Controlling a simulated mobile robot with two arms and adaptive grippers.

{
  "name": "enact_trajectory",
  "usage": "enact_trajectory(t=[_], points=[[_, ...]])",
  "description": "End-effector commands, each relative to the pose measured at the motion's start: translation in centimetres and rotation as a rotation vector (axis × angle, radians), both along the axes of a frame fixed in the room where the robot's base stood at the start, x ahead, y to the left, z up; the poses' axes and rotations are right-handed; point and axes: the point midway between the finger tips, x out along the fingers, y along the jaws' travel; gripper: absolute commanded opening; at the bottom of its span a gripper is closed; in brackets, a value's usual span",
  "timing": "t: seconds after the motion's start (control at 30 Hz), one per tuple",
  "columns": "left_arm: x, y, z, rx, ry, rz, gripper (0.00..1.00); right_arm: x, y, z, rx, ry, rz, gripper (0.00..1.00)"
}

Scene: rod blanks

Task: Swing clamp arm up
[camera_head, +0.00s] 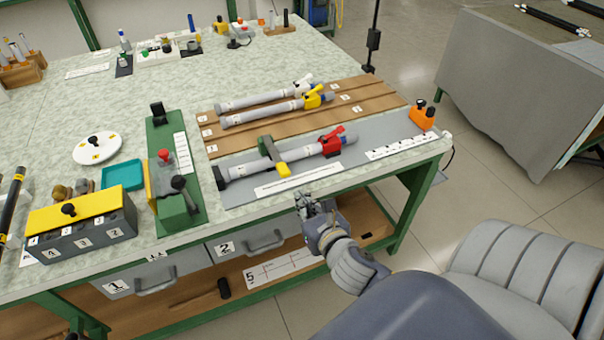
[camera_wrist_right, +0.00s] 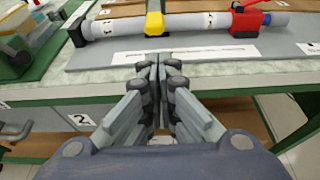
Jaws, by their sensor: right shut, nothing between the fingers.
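A grey rod (camera_head: 300,158) with a dark end cap and a red fitting (camera_head: 333,142) lies on a grey plate (camera_head: 240,196) near the table's front edge. A clamp arm (camera_head: 267,150), green with a yellow end (camera_head: 283,170), lies down across the rod. In the right wrist view the yellow end (camera_wrist_right: 154,20) sits over the rod (camera_wrist_right: 195,24), left of the red fitting (camera_wrist_right: 245,22). My right gripper (camera_head: 303,197) is shut and empty, in front of the table edge and apart from the clamp; its fingers also show in the right wrist view (camera_wrist_right: 152,62). My left gripper is out of view.
Two more rods (camera_head: 262,97) with white and yellow fittings lie on a brown grooved board (camera_head: 370,92) behind. A green fixture with a red knob (camera_head: 164,155) stands left of the plate. An orange block (camera_head: 422,118) sits at the right corner. Drawers (camera_head: 250,243) are below.

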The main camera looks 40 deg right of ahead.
Motion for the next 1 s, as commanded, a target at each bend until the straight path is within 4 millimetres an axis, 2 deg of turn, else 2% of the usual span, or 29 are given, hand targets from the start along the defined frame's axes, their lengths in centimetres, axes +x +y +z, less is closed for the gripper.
enact_trajectory(t=[0.2,0.43,0.63,1.0], points=[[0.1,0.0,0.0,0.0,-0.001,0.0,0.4,3.6,-0.8,-1.1,0.001,-0.003,-0.001,0.0],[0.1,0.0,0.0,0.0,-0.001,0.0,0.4,6.3,-1.5,-2.1,0.002,-0.001,0.0,0.0],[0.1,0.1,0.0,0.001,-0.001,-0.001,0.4,7.2,-1.7,-2.5,0.002,-0.001,0.0,0.0],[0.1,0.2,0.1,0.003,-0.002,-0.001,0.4,7.2,-1.7,-2.4,0.001,0.001,0.001,0.0]])
